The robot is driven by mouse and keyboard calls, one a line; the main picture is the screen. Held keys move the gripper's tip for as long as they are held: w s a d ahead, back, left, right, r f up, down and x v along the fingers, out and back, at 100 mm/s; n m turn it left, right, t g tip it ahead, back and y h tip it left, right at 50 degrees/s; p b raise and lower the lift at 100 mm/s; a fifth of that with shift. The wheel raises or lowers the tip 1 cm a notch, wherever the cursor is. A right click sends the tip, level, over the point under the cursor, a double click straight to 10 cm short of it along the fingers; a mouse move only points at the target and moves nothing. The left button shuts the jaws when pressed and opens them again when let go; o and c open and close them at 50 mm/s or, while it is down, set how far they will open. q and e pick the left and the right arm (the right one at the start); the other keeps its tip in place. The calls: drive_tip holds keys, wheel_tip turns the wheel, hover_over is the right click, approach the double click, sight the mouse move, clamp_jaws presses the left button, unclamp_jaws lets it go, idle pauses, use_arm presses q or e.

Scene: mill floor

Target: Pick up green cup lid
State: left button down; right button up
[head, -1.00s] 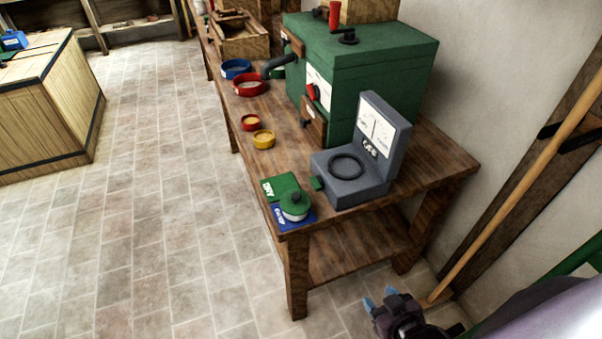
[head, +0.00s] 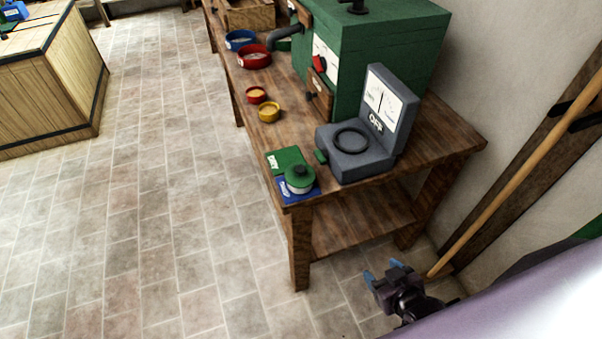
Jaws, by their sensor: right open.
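The green cup lid (head: 299,174), round with a dark knob on top, sits on a pale cup (head: 300,188) at the near left corner of the wooden workbench (head: 437,154). The cup stands on a green and blue card; the green part (head: 285,160) reads DRY and the blue part (head: 311,193) is partly covered. My right gripper (head: 383,271) has blue fingertips spread apart and is empty. It is low, beside the bench's near right leg, below and to the right of the lid. My left gripper is out of view.
A grey meter (head: 348,155) marked OFF stands right of the lid. A broom handle (head: 520,180) leans at the right wall. Floor left of the bench is clear.

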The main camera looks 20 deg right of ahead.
drive_tip(key=o, duration=0.7)
drive_tip(key=shift+t, duration=0.7)
drive_tip(key=w+r, duration=0.1)
drive_tip(key=w, duration=0.1)
drive_tip(key=w+a+r, duration=0.1)
drive_tip(key=w, duration=0.1)
drive_tip(key=w+a+r, duration=0.1)
drive_tip(key=w, duration=0.1)
drive_tip(key=shift+w+r, duration=0.25)
drive_tip(key=shift+w, duration=0.15)
drive_tip(key=shift+c, duration=0.2)
drive_tip(key=t+y, duration=0.2)
drive_tip(key=y, duration=0.1)
approach(302, 175)
drive_tip(key=f, duration=0.1)
drive_tip(key=shift+n+t+y, duration=0.3)
drive_tip(key=shift+n+y, duration=0.1)
drive_tip(key=shift+n, duration=0.4)
drive_tip(key=shift+x, duration=5.3)
